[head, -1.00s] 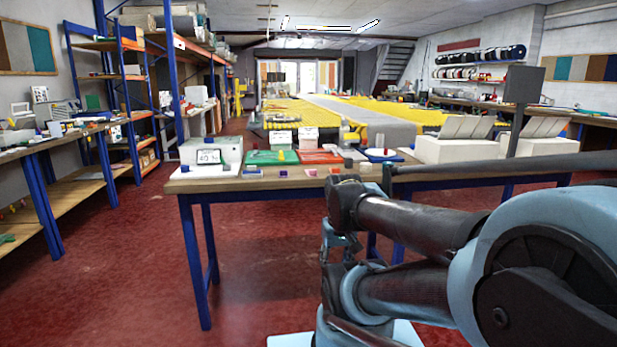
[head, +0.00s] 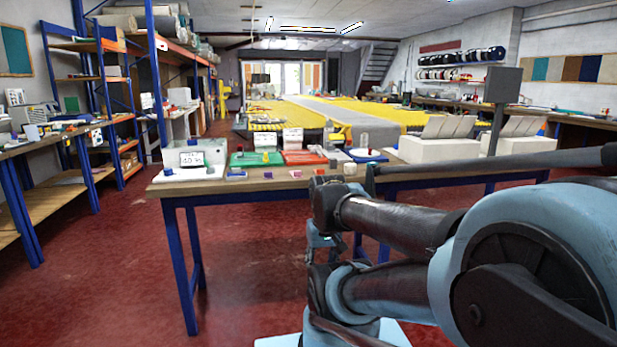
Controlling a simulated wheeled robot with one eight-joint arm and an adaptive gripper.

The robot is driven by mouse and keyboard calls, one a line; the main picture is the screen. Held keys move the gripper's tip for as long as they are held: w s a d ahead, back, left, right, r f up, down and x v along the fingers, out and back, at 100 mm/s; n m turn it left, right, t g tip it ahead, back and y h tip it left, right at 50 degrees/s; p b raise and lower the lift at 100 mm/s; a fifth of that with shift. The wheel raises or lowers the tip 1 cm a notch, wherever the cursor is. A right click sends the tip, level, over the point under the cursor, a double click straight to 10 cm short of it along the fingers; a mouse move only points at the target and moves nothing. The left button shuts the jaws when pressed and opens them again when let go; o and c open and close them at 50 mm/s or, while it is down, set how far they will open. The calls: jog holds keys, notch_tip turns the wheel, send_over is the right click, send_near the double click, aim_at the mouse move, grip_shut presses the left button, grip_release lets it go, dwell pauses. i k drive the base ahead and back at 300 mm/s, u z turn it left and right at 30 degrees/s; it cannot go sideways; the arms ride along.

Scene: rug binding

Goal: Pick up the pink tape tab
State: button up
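Several small tabs lie in a row along the front edge of the workbench (head: 225,186) in the head view. A small pinkish tab (head: 296,173) lies in front of the red tray, and a purplish one (head: 268,175) lies to its left. They are too small for me to be sure which is the pink tape tab. My gripper (head: 320,243) seems to hang below the dark front joint of my folded arm, in front of the bench and lower than its top. Its fingers are small and partly hidden, so their opening is unclear. No tab shows at it.
A green tray (head: 256,158), a red tray (head: 303,157) and a grey device with a display (head: 193,157) stand on the bench. White bins (head: 432,150) and a dark upright panel (head: 502,85) are at right. Red floor (head: 100,290) is clear at left.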

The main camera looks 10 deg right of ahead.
aim_at(296, 175)
jog(key=z, duration=0.25)
jog(key=i, duration=0.7)
jog(key=z, duration=0.8)
